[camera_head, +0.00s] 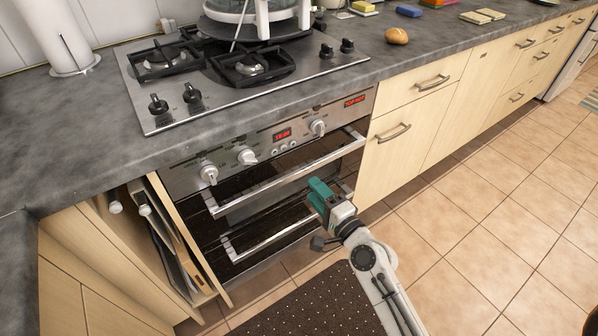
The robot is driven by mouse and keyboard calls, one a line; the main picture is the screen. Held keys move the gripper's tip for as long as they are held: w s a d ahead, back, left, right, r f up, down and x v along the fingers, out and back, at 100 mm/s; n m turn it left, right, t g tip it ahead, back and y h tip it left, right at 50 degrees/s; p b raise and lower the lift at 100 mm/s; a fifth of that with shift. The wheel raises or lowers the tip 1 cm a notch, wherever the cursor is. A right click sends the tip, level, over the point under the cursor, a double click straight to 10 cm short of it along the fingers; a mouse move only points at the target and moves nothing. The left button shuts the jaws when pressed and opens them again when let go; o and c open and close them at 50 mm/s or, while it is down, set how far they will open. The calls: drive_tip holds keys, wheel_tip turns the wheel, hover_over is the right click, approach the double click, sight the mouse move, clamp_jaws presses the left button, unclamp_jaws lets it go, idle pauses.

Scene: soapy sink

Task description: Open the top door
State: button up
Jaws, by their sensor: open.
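The oven (225,158) is built in under the hob, with a steel control panel on top. Its top door (240,184) is dark with a long silver bar handle (290,172); it looks closed, though a small gap would be hard to see. A second bar handle (250,245) runs lower down, on the lower door. My gripper (319,195), with teal fingers, is in front of the oven. In the picture it lies below the right part of the top handle, and I see no contact. It is open with nothing visible in it. It hides part of the lower handle.
A narrow pull-out cabinet (180,240) stands open left of the oven. Closed drawers with handles (390,132) are to the right. A dark dotted mat (310,305) lies on the floor. A pot (250,15) stands on the hob (215,88).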

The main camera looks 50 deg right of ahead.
sight(299, 176)
drive_tip(key=p+x, duration=0.1)
drive_tip(key=x, duration=0.7)
drive_tip(key=shift+w, duration=0.15)
drive_tip(key=shift+c, duration=0.3)
drive_tip(key=shift+f, duration=0.1)
clamp_jaws()
